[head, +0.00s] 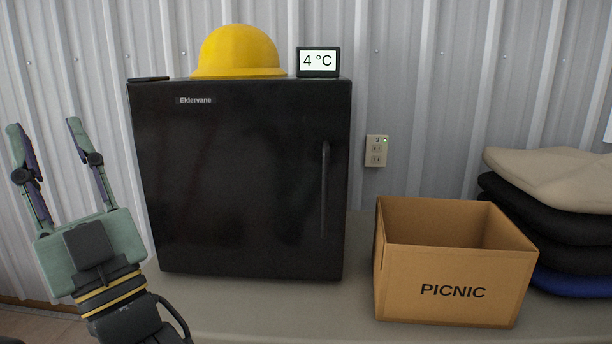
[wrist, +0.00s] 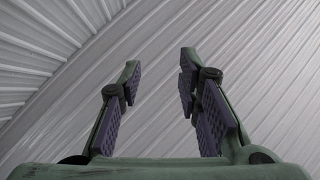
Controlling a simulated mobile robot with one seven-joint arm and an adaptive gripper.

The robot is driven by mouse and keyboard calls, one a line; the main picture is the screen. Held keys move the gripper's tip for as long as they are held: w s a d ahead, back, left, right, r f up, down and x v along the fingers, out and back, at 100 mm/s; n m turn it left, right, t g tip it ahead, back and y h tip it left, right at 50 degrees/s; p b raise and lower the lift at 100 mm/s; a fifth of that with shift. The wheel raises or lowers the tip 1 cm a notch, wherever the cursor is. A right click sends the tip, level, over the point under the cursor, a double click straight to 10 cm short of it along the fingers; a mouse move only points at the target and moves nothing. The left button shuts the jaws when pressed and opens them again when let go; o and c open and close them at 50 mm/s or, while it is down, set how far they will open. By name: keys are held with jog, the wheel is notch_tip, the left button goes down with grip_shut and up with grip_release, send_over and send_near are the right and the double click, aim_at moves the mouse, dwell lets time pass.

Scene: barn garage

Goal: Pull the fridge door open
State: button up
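A small black fridge (head: 235,180) stands on the counter in the head view, its door shut. Its dark vertical handle (head: 325,189) is on the right side of the door. My gripper (head: 43,127) is left of the fridge, pointing up, with its green fingers spread apart and nothing between them. It is well away from the handle. In the wrist view my gripper (wrist: 158,80) is also open and empty, facing ribbed metal wall; the fridge does not show there.
On the fridge top are a yellow hard hat (head: 240,52), a display reading 4 °C (head: 318,62) and a flat dark item (head: 149,79). An open PICNIC box (head: 450,291) stands right of the fridge on the counter (head: 280,312). Folded fabrics (head: 558,180) are stacked far right; an outlet (head: 376,150) is behind.

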jog(key=w+d+m+t+h+p, duration=0.1)
jog(key=w+d+m+t+h, duration=0.45)
jog(key=w+h, duration=0.3)
jog(key=m+g+h+p, duration=0.4)
jog(key=m+g+h, duration=0.15)
jog(key=h, duration=0.65)
send_near(326, 186)
jog(key=f+t, duration=0.1)
jog(key=w, duration=0.3)
jog(key=w+a+p, duration=0.1)
jog(key=w, duration=0.3)
jog(key=w+a+p, duration=0.1)
jog(key=w, duration=0.2)
jog(key=shift+w, duration=0.3)
grip_shut()
